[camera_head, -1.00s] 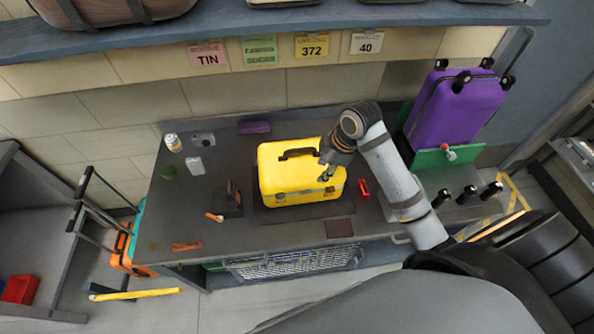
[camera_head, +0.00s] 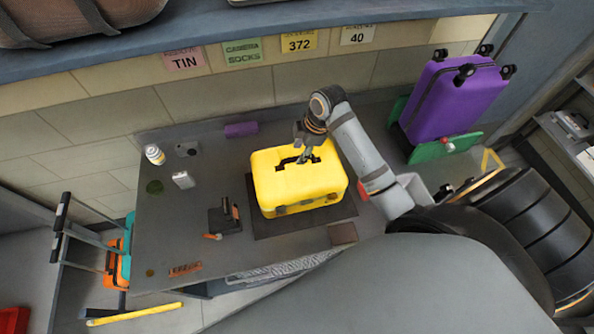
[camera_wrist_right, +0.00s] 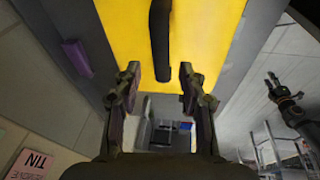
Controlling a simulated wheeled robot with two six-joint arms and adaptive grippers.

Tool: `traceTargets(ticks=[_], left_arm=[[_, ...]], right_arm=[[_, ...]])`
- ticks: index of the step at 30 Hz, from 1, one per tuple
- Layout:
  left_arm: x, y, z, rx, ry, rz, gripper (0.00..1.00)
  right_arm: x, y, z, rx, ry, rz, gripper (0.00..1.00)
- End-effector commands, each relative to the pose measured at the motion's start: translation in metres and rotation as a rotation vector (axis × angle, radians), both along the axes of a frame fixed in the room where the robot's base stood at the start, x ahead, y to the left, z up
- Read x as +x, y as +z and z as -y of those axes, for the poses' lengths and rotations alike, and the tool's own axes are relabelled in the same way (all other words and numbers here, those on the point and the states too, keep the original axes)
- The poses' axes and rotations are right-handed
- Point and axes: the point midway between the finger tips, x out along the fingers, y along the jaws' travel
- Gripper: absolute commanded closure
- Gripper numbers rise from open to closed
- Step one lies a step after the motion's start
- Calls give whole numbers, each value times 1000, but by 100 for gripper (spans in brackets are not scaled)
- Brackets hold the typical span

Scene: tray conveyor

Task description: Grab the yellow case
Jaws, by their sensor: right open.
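The yellow case (camera_head: 299,183) lies on a dark mat on the grey table in the head view, its black handle (camera_head: 297,159) on top. My right gripper (camera_head: 306,157) is over the case's top, close to the handle. In the right wrist view, its two fingers (camera_wrist_right: 160,82) are apart and empty, and the handle (camera_wrist_right: 160,42) runs just ahead of the gap between them over the yellow case (camera_wrist_right: 205,35). I cannot tell whether they touch it. What looks like my left gripper (camera_wrist_right: 279,95) shows at the right of that view, with jaws too small to judge.
A small black device (camera_head: 225,217) stands left of the case. A white bottle (camera_head: 154,154) and a purple box (camera_head: 241,129) are farther back. A purple suitcase (camera_head: 452,100) stands to the right. A shelf (camera_head: 300,28) overhangs the back wall.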

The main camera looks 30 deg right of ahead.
Motion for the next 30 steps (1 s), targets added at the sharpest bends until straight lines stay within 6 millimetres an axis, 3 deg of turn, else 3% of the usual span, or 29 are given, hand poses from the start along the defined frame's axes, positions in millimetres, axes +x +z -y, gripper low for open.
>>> traceTargets(ticks=[3,6,12,18,27,30], left_arm=[[28,16,0,0,-1,43,60],[35,28,1,0,-2,52,60],[15,27,0,-1,-1,23,60],[3,25,0,0,0,5,60],[14,26,0,-1,-1,21,60],[17,26,0,-1,-1,25,60]], right_arm=[[1,-9,-1,4,-2,-8,59],[5,-26,-2,4,-2,-7,59],[10,-50,-5,1,-1,-2,59],[11,-51,-5,0,-1,-1,60],[11,-50,-5,0,-1,-1,100],[11,-50,-5,1,-2,-1,100]])
